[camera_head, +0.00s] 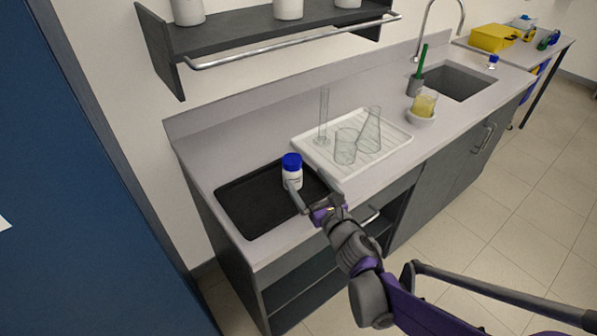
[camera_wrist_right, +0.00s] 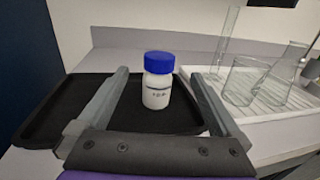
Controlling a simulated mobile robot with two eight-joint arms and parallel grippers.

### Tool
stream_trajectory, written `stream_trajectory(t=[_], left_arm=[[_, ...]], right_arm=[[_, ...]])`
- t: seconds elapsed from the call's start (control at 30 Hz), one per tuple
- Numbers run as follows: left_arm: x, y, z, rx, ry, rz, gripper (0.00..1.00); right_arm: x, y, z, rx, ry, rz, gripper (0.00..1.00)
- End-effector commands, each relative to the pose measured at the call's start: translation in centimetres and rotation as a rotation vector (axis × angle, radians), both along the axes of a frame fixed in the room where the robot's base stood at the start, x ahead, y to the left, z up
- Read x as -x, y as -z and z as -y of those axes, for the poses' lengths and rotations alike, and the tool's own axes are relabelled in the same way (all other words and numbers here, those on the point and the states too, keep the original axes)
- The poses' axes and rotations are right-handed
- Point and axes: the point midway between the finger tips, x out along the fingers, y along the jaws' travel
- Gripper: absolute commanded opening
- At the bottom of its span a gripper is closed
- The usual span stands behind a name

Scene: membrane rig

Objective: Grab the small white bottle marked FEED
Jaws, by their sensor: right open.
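A small white bottle with a blue cap (camera_head: 292,172) stands upright on the black tray (camera_head: 245,209), near its right end. In the right wrist view the bottle (camera_wrist_right: 157,84) shows a label with small dark marks that I cannot read. My right gripper (camera_head: 312,190) is open, with its fingers pointing toward the bottle. In the wrist view the gripper (camera_wrist_right: 158,92) has one finger on each side of the bottle, with a gap on both sides and nothing held. My left gripper is not in view.
A white drying rack (camera_head: 396,134) with a glass cylinder, a beaker (camera_head: 345,148) and a flask (camera_head: 370,130) stands right of the tray. A bowl with a yellowish beaker (camera_head: 424,106) is near the sink (camera_head: 462,82). A shelf with a rail (camera_head: 290,45) hangs above.

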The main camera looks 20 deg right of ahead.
Motion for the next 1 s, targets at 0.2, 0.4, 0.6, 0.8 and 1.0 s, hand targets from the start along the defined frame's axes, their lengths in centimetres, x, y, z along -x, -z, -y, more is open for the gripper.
stream_trajectory(t=[0.2, 0.4, 0.6, 0.8, 1.0], left_arm=[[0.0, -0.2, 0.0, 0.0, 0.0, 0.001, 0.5], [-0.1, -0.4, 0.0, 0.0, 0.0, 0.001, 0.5], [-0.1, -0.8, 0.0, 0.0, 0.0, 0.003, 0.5], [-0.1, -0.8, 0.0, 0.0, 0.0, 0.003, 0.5], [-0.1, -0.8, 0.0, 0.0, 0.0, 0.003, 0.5]], right_arm=[[-3.3, -0.1, -0.5, -0.003, 0.0, 0.0, 1.0], [-4.8, -0.2, -0.7, -0.006, 0.002, -0.002, 1.0], [-7.8, -0.5, -1.2, -0.007, 0.001, -0.001, 1.0], [-9.1, -0.4, -1.4, -0.006, 0.002, -0.002, 1.0], [-9.0, -0.4, -1.3, -0.006, 0.002, -0.002, 0.96]])
